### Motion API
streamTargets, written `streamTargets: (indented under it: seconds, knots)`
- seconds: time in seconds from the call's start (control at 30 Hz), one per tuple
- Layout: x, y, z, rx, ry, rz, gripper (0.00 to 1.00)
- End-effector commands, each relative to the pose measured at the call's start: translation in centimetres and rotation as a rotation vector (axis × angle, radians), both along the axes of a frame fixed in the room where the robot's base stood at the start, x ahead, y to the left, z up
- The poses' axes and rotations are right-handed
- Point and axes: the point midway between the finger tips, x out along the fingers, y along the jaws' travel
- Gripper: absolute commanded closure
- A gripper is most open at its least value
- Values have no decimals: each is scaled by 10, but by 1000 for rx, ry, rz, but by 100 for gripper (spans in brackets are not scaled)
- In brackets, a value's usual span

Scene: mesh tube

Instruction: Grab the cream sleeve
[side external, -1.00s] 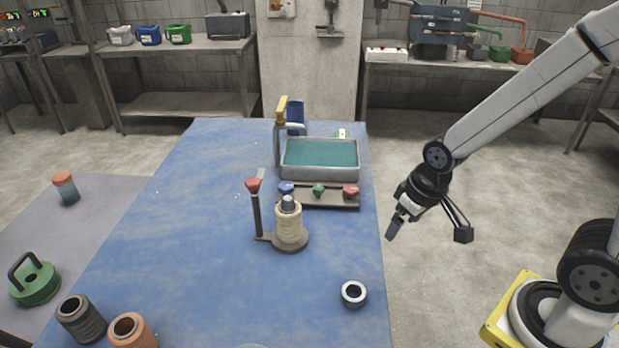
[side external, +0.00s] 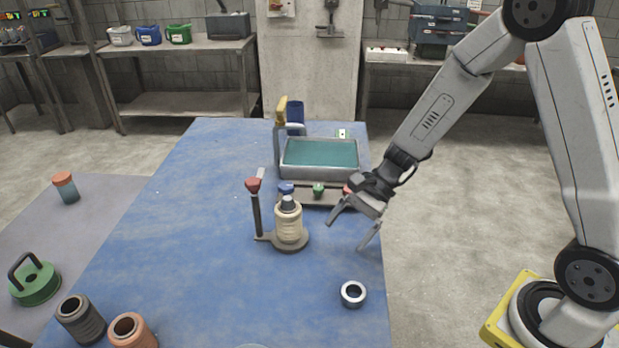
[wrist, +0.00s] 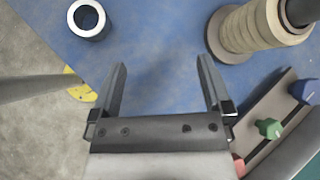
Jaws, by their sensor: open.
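The cream sleeve (side external: 289,225) is a ribbed cylinder standing upright around a grey post on a round base, near the middle of the blue table. It also shows at the upper right of the wrist view (wrist: 243,30), tan in colour. My gripper (side external: 349,236) is open and empty, to the right of the sleeve and apart from it, above the table's right edge. In the wrist view, my gripper's two fingers (wrist: 162,75) are spread with only blue tabletop between them.
A steel ring (side external: 353,294) lies on the table in front. A red-topped lever (side external: 254,187) stands just left of the sleeve. Behind are a rail with coloured knobs (side external: 318,190) and a teal-filled tray (side external: 282,172). Grey (side external: 80,320) and orange (side external: 132,332) sleeves stand front left.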

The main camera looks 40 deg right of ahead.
Motion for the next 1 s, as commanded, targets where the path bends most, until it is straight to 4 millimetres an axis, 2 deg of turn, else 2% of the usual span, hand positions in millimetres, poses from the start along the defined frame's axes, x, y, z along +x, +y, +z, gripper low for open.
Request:
streamTargets:
  seconds: [0.2,0.4,0.53,0.73,1.0]
  knots:
    - [45,2,-1,241,93,-268,0]
    - [75,-3,1,398,132,-427,0]
    - [83,-5,2,441,137,-467,0]
    - [85,-4,2,448,140,-474,0]
    - [91,13,-5,447,139,-471,0]
